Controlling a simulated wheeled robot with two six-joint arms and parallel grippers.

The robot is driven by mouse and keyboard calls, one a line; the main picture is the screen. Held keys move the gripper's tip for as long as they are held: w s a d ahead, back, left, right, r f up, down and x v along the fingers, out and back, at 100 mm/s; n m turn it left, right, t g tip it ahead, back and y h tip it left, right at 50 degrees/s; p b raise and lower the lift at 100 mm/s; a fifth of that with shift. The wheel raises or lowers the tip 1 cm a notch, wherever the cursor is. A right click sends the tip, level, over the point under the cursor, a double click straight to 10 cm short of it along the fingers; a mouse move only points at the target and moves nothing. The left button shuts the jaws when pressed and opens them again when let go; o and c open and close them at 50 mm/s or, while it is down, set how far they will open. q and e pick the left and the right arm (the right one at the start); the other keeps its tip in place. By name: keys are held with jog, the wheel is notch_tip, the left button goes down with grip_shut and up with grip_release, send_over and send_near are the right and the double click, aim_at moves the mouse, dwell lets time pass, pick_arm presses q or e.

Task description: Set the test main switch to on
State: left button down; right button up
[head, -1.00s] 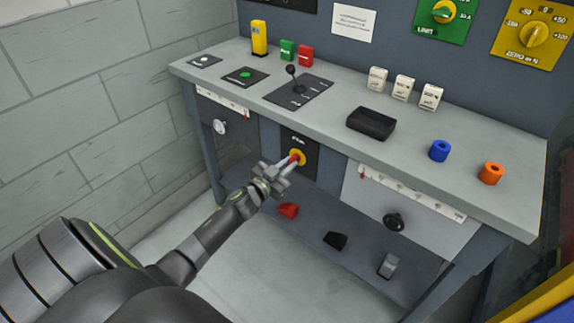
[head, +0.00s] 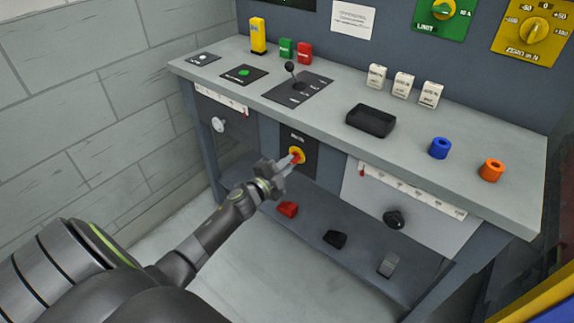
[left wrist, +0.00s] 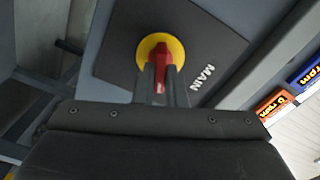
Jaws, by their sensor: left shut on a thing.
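The main switch is a red handle on a yellow disc (head: 297,154), set in a dark plate (head: 301,144) on the front of the bench. In the left wrist view the red handle (left wrist: 160,66) stands in front of the yellow disc, beside the white word MAIN on the plate. My left gripper (head: 293,161) reaches the switch from the lower left. Its fingers lie on either side of the handle, shut on it. The fingers hide part of the handle in the head view. My right gripper is not in view.
Below the switch, a lower shelf holds a red piece (head: 287,209), a black piece (head: 335,239) and a grey piece (head: 388,264). A round dial (head: 219,125) is to the left, and a black knob (head: 393,219) is on the right panel. The benchtop edge overhangs the switch.

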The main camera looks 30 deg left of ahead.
pick_arm(q)
jog(key=shift+f+m+b, duration=0.2)
jog(key=shift+m+b, duration=0.15)
jog(key=shift+m, duration=1.95)
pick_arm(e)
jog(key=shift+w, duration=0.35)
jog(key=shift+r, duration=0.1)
pick_arm(q)
jog(key=c, duration=1.5)
grip_release()
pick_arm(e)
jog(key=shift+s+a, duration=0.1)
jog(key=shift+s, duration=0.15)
